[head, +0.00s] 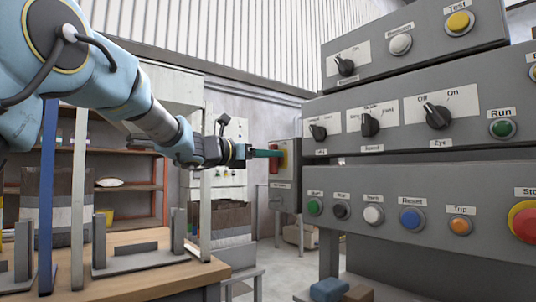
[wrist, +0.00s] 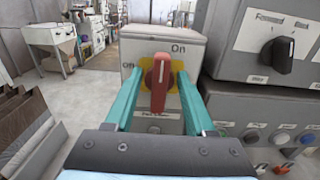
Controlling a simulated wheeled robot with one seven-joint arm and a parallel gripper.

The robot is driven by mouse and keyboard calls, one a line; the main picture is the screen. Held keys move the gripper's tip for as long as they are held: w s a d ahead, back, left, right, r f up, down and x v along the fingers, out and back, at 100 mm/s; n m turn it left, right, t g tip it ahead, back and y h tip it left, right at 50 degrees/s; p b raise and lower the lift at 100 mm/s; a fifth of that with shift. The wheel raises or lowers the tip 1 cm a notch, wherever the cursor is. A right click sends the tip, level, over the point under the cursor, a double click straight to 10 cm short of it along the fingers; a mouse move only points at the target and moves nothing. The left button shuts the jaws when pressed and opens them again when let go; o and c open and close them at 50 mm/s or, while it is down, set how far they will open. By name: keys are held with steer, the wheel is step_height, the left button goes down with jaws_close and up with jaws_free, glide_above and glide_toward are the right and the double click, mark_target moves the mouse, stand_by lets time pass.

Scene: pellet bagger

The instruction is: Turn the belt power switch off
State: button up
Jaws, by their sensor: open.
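The belt power switch is a red rotary handle (wrist: 160,82) on a yellow plate in the wrist view. It stands upright, in line with the "On" mark above it; the mark at left is too small to read surely. The switch sits on a grey box (wrist: 190,48). My gripper (wrist: 158,76) is open, its teal fingers on either side of the handle; I cannot tell whether they touch it. In the head view, my gripper (head: 268,153) reaches right to the box (head: 284,196), its fingertips close to the red and yellow switch (head: 284,154).
A large grey control panel (head: 380,158) with knobs and buttons stands close on the right. A wooden table (head: 150,268) with grey brackets is at lower left. A shelf (head: 130,188) stands behind. Open floor (wrist: 100,95) lies left of the box.

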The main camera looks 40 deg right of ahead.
steer(key=shift+c, duration=0.2)
jaws_close()
stand_by(0.3)
steer(key=shift+n, duration=0.3)
steer(key=shift+w+f+n+p, duration=0.2)
steer(key=shift+n+p, duration=1.05)
steer(key=shift+n, duration=1.6)
steer(key=shift+w+f+n+p, duration=0.25)
steer(key=shift+n+p, duration=0.95)
steer(key=shift+n, duration=1.7)
steer(key=shift+w+f+n+p, duration=0.2)
steer(key=shift+n+p, duration=1.05)
steer(key=shift+n, duration=1.6)
steer(key=shift+o, duration=0.2)
jaws_free()
